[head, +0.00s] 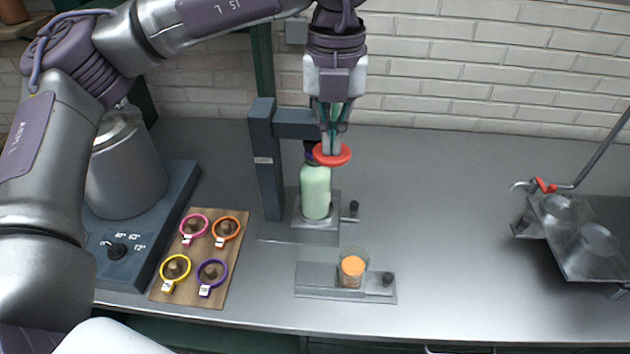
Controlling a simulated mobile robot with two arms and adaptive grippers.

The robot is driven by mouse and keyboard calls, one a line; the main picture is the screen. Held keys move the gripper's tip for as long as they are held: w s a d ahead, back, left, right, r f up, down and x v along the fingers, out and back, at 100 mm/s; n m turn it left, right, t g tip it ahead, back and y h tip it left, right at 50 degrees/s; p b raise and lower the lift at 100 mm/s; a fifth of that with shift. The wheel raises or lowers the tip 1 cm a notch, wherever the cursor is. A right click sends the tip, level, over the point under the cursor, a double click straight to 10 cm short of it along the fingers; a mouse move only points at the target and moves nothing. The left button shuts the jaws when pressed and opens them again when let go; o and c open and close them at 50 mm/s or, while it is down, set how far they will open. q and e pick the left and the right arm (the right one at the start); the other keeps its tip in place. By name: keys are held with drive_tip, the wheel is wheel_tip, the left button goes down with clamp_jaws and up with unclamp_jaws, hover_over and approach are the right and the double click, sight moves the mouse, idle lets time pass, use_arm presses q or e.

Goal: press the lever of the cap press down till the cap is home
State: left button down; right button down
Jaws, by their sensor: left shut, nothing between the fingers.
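The cap press has a dark blue-grey column (266,170) with an arm reaching right over a metal base. A pale green bottle (315,192) stands upright on that base, under the press head. A dark part shows at the bottle's neck, partly hidden; I cannot tell whether the cap is home. A red round pad (341,158), apparently the lever's end, is just right of the bottle top. My left gripper (331,148) points down, shut and empty, with its fingertips at the red pad, seemingly touching it. The lever itself is mostly hidden behind the gripper. My right gripper is out of view.
A wooden board (211,272) with several coloured rings lies left of the press. A small fixture (318,280) holds a glass of orange discs in front. A metal vat (125,170) on a dial base stands left. A metal stand (575,240) is right. The counter between is clear.

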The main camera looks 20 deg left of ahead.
use_arm(q)
drive_tip(key=shift+r, duration=0.55)
drive_tip(key=shift+r+p, duration=1.9)
drive_tip(key=shift+r, duration=1.15)
drive_tip(key=shift+f, duration=0.1)
